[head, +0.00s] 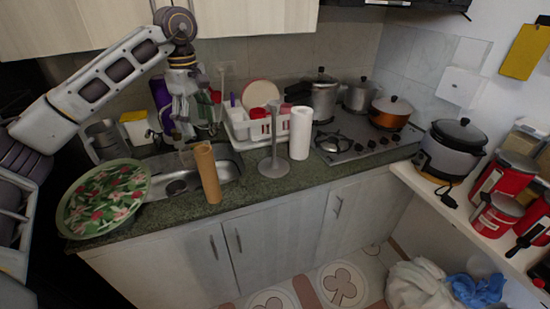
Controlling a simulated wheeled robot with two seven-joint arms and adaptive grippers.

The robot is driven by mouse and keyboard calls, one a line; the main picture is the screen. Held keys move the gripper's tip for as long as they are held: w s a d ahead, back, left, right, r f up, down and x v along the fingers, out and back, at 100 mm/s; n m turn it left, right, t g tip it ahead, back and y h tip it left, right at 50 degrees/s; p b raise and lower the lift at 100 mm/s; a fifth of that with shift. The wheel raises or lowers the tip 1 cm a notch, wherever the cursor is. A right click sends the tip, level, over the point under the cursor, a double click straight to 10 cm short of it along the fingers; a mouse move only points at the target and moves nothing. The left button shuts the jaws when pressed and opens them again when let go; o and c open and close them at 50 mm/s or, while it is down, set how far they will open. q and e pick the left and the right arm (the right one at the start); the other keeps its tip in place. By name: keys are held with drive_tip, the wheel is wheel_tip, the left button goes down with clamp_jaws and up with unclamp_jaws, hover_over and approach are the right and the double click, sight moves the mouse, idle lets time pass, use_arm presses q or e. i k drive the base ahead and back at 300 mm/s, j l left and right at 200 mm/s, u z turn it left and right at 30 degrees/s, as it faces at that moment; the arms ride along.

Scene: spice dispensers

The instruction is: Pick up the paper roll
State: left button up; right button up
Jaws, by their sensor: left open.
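A white paper roll (300,132) stands upright on the dark green counter, right of the sink. A brown cardboard-coloured tube (208,173) stands upright at the sink's front edge. A grey metal stand (273,152) with an upright rod is between them, and nothing is on its rod. My left gripper (184,135) points down above the sink, open and empty. It is behind and left of the brown tube, apart from it, and well left of the white roll. My right gripper is not in view.
A floral round tray (103,198) lies left of the sink (229,163). A white dish rack (240,124) is behind the stand. The stove (355,139) with pots is to the right. A shelf at far right holds a rice cooker (450,152) and red canisters.

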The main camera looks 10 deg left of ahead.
sight(301, 117)
drive_tip(key=i+l, duration=0.15)
drive_tip(key=l, duration=0.2)
drive_tip(key=i+l, duration=0.15)
drive_tip(key=l, duration=0.2)
drive_tip(key=i+l, duration=0.15)
drive_tip(key=l, duration=0.2)
drive_tip(key=i+l, duration=0.15)
drive_tip(key=l, duration=0.2)
drive_tip(key=i+l, duration=0.15)
drive_tip(key=l, duration=0.2)
